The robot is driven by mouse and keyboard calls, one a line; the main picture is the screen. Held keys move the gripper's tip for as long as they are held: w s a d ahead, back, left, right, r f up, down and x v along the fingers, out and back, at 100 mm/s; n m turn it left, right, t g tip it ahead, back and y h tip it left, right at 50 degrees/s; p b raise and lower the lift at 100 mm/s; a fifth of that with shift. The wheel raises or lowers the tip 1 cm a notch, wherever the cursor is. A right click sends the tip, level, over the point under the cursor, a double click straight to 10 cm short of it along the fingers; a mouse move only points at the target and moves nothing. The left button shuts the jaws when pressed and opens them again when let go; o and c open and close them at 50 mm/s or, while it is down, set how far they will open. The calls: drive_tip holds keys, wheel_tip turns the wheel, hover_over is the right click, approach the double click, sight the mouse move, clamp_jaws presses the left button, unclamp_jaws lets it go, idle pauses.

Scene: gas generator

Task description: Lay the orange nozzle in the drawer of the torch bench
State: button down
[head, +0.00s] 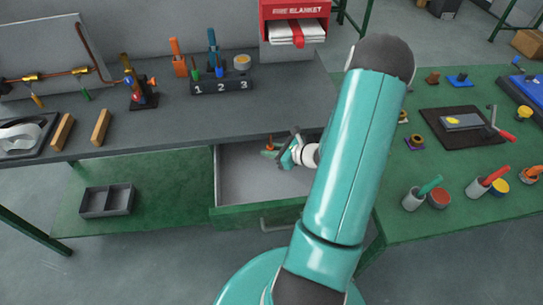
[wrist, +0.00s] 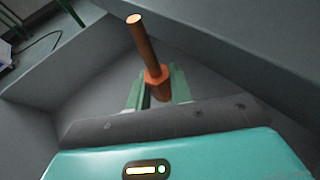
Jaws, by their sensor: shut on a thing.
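The drawer (head: 245,185) of the torch bench stands open under the dark bench top, and its grey floor looks empty. My gripper (head: 279,153) is at the drawer's back right, over or inside it. It is shut on the orange nozzle (head: 269,150). In the wrist view the nozzle (wrist: 147,50) shows a long copper stem and an orange hex collar between the green fingers of my gripper (wrist: 158,92).
The bench top (head: 180,115) overhangs the drawer's back. A numbered holder (head: 222,84) with tools stands on it. A grey divided tray (head: 106,201) sits on the green lower shelf. A green table (head: 410,165) with cups and tools is at right.

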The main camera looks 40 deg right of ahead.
drive_tip(key=shift+d+f, duration=0.15)
drive_tip(key=shift+f, duration=1.55)
drive_tip(key=shift+f, duration=0.2)
drive_tip(key=c, duration=1.3)
unclamp_jaws()
drive_tip(key=shift+o, duration=0.2)
drive_tip(key=shift+r, duration=0.1)
drive_tip(key=shift+s+r, duration=0.1)
drive_tip(key=shift+r, duration=0.1)
drive_tip(key=v, duration=1.1)
drive_tip(key=shift+s+d+r, duration=0.15)
drive_tip(key=shift+s+d, duration=0.05)
drive_tip(key=shift+s, duration=0.15)
